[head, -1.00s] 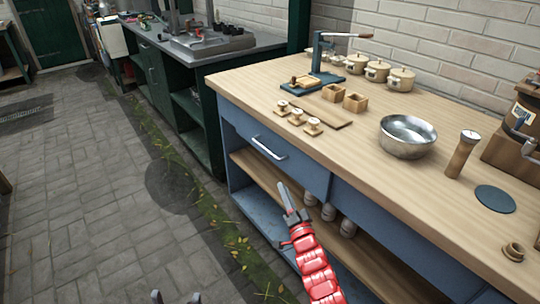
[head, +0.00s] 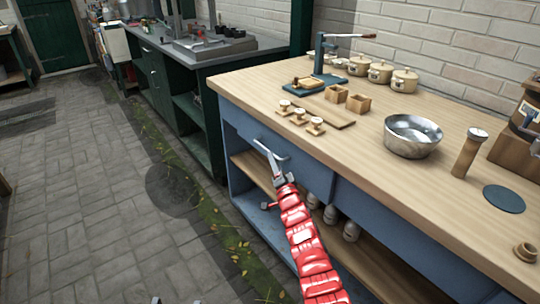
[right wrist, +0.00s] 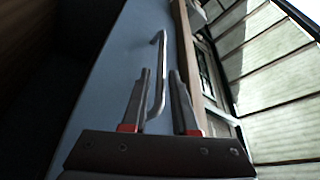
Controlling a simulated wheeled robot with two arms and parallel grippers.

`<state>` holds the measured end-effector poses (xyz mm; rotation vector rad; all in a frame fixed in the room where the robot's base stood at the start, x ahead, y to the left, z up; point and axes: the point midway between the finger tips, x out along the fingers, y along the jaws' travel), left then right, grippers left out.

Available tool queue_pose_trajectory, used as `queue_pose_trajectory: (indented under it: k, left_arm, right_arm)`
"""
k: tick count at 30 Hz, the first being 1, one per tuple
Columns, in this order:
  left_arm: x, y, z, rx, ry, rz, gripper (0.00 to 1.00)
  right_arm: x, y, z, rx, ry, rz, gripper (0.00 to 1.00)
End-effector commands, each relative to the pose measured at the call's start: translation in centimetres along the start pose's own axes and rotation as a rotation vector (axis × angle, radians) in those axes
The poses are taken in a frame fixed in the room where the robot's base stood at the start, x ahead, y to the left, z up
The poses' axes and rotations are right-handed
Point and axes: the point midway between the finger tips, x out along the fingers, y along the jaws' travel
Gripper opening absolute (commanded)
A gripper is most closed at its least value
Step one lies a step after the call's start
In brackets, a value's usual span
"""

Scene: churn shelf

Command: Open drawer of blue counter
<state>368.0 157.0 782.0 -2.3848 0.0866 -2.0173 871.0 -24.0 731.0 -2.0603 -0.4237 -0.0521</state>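The blue counter (head: 228,172) has a wooden top and a blue drawer front (head: 312,178) that sits flush in it. The drawer's silver bar handle (head: 282,157) shows in the head view. My right gripper (head: 264,148), on the red arm, is at the handle. In the right wrist view, its two fingers (right wrist: 160,78) are apart, and the silver handle (right wrist: 161,60) runs between them. A gap shows between the handle and the right-hand finger. Two small grey tips of my left gripper (head: 169,300) show apart at the bottom edge, with the rest out of view.
A metal bowl (head: 412,150), wooden boxes (head: 357,103), lidded pots (head: 404,79) and a pepper mill (head: 468,156) stand on the counter top. Jars (head: 350,230) stand on the shelf below the drawer. The paved floor (head: 90,210) at left is clear.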

Motion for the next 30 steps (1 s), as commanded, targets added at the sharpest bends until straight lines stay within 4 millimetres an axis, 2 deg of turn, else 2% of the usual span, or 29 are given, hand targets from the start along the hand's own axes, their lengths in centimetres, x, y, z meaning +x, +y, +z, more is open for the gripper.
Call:
queue_pose_trajectory:
  k: [6,12,27,30]
  left_arm:
    - [-1.7,0.1,0.3,0.0,0.0,0.0,0.75]
    - [-2.8,0.1,0.5,0.0,0.0,0.0,0.75]
    - [-3.2,0.2,0.5,0.0,0.0,0.0,0.75]
    - [-3.2,0.2,0.5,0.0,0.0,0.0,0.75]
  right_arm:
    - [2.3,0.3,0.1,0.003,0.004,0.001,0.27]
    - [3.6,0.2,0.0,0.001,0.003,0.002,0.27]
    - [4.3,-0.1,0.0,0.001,0.0,0.0,0.27]
    - [4.3,-0.1,0.0,0.001,0.0,0.0,0.11]
